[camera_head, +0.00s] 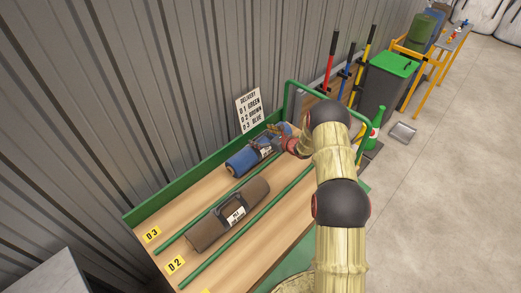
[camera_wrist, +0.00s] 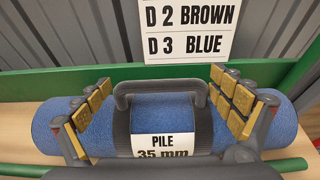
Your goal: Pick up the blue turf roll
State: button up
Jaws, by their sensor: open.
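The blue turf roll (camera_head: 247,160) lies in the far lane of the wooden bench, beside the lane label D3. It carries a dark carry handle, a dark strap and a white label reading PILE 35 mm. In the wrist view the blue turf roll (camera_wrist: 163,120) spans the picture from left to right. My gripper (camera_wrist: 160,108) is open, its two padded fingers apart on either side of the handle and in front of the roll. I cannot tell whether they touch the roll.
A brown turf roll (camera_head: 229,213) lies in the middle lane, D2. Green rails (camera_head: 208,205) divide the lanes, and a green board (camera_wrist: 75,83) stands behind the blue roll. A delivery sign (camera_head: 248,110) is on the wall. A green bottle (camera_head: 375,124) stands right of my arm.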

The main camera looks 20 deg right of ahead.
jog(key=shift+c, duration=1.4)
jog(key=c, duration=1.8)
jog(key=shift+w+r, duration=0.2)
jog(key=shift+c, duration=0.3)
jog(key=shift+r, duration=0.1)
